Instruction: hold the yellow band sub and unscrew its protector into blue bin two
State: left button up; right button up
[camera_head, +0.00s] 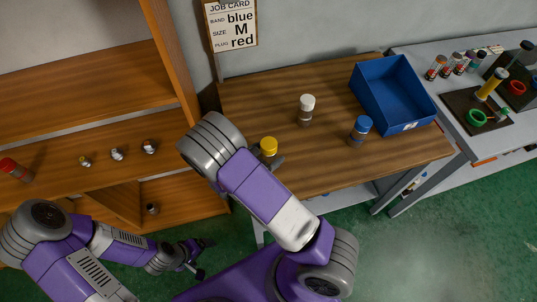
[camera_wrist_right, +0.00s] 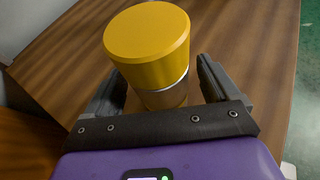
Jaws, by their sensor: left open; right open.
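A short sub with a wide yellow cap (camera_head: 268,146) stands upright on the wooden table, partly hidden by my right arm. In the right wrist view, the yellow cap (camera_wrist_right: 148,35) sits on a shiny metal body (camera_wrist_right: 165,95) between the open fingers of my right gripper (camera_wrist_right: 160,88); I see gaps beside it. I cannot tell a separate yellow band from the cap. My left gripper (camera_head: 194,258) is open and empty, low in front of the shelf, far from the sub. One blue bin (camera_head: 395,92) stands at the table's back right; its small label is unreadable.
A white-capped sub (camera_head: 306,110) and a blue-capped sub (camera_head: 360,130) stand between the yellow cap and the bin. A grey bench (camera_head: 455,105) at right holds several small parts and a yellow cylinder (camera_head: 490,84). A wooden shelf (camera_head: 85,125) is at left. A job card (camera_head: 231,24) hangs behind.

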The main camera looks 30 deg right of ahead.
jog(key=shift+d+f, duration=0.1)
jog(key=shift+d, duration=0.2)
jog(key=shift+w, duration=0.1)
jog(key=shift+c, duration=0.4)
jog(key=c, duration=1.4)
jog(key=shift+c, duration=0.2)
